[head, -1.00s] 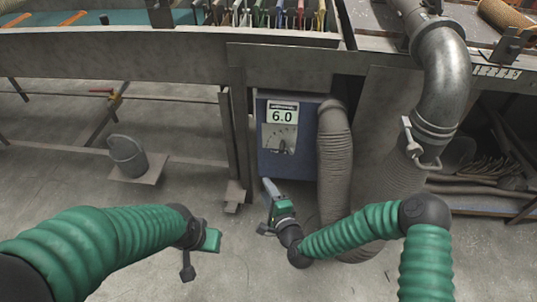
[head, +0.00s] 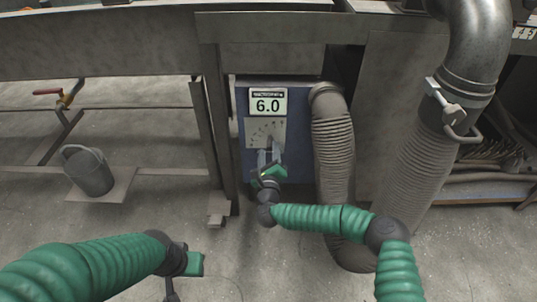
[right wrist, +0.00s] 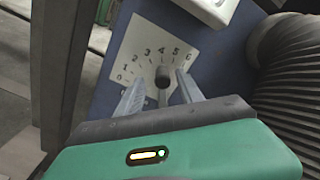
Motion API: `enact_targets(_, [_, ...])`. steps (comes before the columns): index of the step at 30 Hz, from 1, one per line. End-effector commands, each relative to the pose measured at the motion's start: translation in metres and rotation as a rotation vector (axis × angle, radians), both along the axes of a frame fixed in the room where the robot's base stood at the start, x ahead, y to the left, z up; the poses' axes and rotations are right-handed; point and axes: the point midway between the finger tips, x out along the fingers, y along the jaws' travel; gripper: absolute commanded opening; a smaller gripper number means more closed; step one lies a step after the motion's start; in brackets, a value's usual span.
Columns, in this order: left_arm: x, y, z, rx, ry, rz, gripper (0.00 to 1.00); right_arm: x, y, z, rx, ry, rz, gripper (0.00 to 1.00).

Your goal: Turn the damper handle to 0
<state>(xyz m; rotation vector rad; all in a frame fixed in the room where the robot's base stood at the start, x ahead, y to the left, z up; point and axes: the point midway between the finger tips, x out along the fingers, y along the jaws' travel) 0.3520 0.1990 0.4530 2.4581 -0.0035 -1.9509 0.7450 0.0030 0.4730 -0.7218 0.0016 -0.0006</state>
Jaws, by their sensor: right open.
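The blue damper box (head: 292,163) carries a display (head: 267,103) reading 6.0 above a pale dial plate (head: 262,128). In the right wrist view the dial plate (right wrist: 128,48) shows numbers from 0 to 6. The dark, round-ended damper handle (right wrist: 163,76) stands in front of it. My right gripper (head: 268,156) is open at the dial. In the right wrist view its two fingers (right wrist: 158,90) lie on either side of the handle, with visible gaps. My left gripper (head: 190,266) is low at the left, away from the box; its jaws are unclear.
A ribbed grey hose (head: 335,150) runs down just right of the box. A metal post (head: 216,145) stands close on its left. A large metal pipe with a clamp (head: 455,115) is further right.

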Motion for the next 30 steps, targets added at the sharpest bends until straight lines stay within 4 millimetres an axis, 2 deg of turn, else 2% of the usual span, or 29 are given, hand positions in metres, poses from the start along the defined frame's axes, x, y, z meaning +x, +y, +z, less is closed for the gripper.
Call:
enact_targets(1, [0.0, 0.0, -0.01, 0.0, 0.0, 0.0, 0.36, 0.009, 0.0, -0.004, -0.001, -0.003, -0.002, 0.44])
enact_targets(6, [0.0, 0.0, -0.016, 0.0, 0.0, 0.0, 0.36, 0.025, 0.0, -0.001, -0.001, -0.002, -0.001, 0.44])
enact_targets(14, [0.0, 0.0, -0.014, 0.0, 0.0, 0.0, 0.36, 0.027, 0.001, 0.001, -0.002, 0.0, 0.001, 0.44])
enact_targets(24, [0.0, 0.0, -0.014, 0.0, 0.0, 0.0, 0.36, 0.027, 0.0, 0.0, -0.002, 0.0, 0.001, 0.0])
enact_targets(30, [0.0, 0.0, -0.015, 0.0, 0.0, 0.0, 0.36, 0.027, 0.0, 0.0, -0.002, 0.001, 0.001, 0.0])
